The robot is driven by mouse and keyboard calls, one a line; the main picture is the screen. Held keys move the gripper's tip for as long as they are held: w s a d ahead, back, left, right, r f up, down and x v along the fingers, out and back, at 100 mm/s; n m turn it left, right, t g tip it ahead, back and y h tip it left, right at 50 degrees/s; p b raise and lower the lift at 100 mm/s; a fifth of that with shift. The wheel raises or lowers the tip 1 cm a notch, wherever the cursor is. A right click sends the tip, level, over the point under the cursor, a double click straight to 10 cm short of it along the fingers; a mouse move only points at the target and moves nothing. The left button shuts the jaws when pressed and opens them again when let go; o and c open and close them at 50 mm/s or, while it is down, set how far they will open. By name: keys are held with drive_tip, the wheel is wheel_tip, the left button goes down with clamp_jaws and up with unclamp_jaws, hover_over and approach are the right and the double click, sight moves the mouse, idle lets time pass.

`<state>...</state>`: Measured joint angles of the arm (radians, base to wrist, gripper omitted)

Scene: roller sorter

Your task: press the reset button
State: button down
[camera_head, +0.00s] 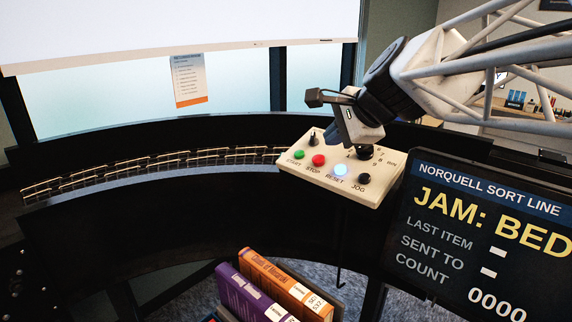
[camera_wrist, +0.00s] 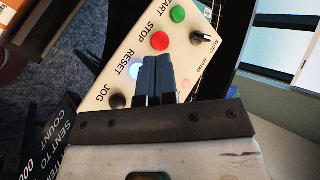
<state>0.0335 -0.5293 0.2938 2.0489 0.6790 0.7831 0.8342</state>
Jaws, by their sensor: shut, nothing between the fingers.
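The reset button (camera_head: 340,170) glows blue-white on the cream control panel (camera_head: 318,183), between the red stop button (camera_head: 318,160) and the black jog knob (camera_head: 364,178). In the wrist view the reset button (camera_wrist: 134,71) shows as a pale glow just left of my fingers, partly hidden by them. My gripper (camera_wrist: 157,60) is shut and empty, its dark fingers reaching over the panel. In the head view my gripper (camera_head: 336,133) is above the panel's back part. The frames do not clearly show how far the fingertips are from the panel.
A green start button (camera_head: 299,154) and a selector switch (camera_head: 312,137) are on the panel's left side. A display (camera_head: 480,240) at the right reads "JAM: BED". Books (camera_head: 285,286) stand below the panel. A curved roller track (camera_head: 150,172) runs to the left.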

drive_tip(key=shift+w+d+f, duration=0.2)
drive_tip(key=shift+f, duration=0.55)
drive_tip(key=shift+w+d+f, duration=0.15)
drive_tip(key=shift+w+f, duration=0.05)
drive_tip(key=shift+f, duration=0.55)
drive_tip(key=shift+w+d+f, duration=0.2)
drive_tip(key=shift+f, duration=0.55)
drive_tip(key=shift+w+d+f, duration=0.2)
drive_tip(key=shift+f, duration=0.6)
idle(1.4)
drive_tip(key=shift+r, duration=0.15)
idle(0.3)
drive_tip(key=shift+s+a+r, duration=0.2)
drive_tip(key=shift+r, duration=0.45)
drive_tip(key=shift+s+a+r, duration=0.2)
drive_tip(key=shift+r, duration=0.6)
drive_tip(key=shift+s+a+r, duration=0.2)
drive_tip(key=shift+r, duration=0.55)
drive_tip(key=shift+s+a+r, duration=0.2)
drive_tip(key=shift+r, duration=0.6)
drive_tip(key=s+d+f+n+g+h, duration=0.2)
drive_tip(key=s+d+f+n, duration=0.1)
drive_tip(key=s+f+n, duration=0.4)
drive_tip(key=s+d+f+n+g+h, duration=0.2)
drive_tip(key=s+f+n, duration=0.4)
drive_tip(key=s+f, duration=0.6)
drive_tip(key=s+d+h, duration=0.1)
drive_tip(key=s, duration=0.2)
drive_tip(key=shift+d+n+g+h, duration=0.3)
drive_tip(key=shift+n, duration=0.1)
